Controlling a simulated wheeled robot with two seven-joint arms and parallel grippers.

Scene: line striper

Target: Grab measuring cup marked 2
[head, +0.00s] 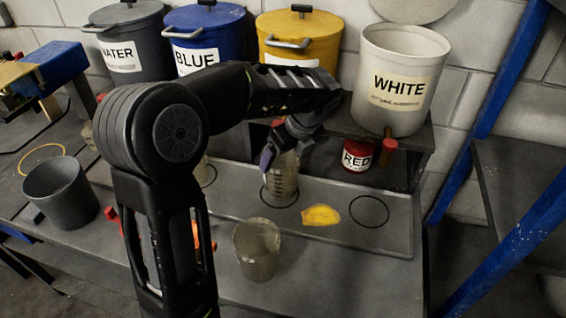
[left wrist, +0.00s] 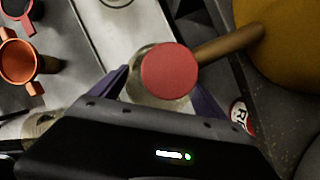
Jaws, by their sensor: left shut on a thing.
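A clear measuring cup (head: 281,182) with marking lines stands in a drawn circle on the grey tray, below the yellow bucket. I cannot read a 2 on it. My left gripper (head: 272,150) reaches down to its upper part and is shut on it. In the left wrist view the purple fingers of my left gripper (left wrist: 160,85) lie on either side of the cup, and a red round knob (left wrist: 168,72) on a brown stem covers most of it. Another clear cup (head: 257,252) stands on the table in front of the tray. My right gripper is not in view.
Buckets labelled WATER (head: 124,58), BLUE (head: 197,57) and WHITE (head: 399,85) stand behind with a yellow bucket (head: 300,45). A small RED can (head: 358,155) sits under the shelf. A yellow spill (head: 321,215) and an empty circle lie right of the cup. A dark pot (head: 61,190) stands left.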

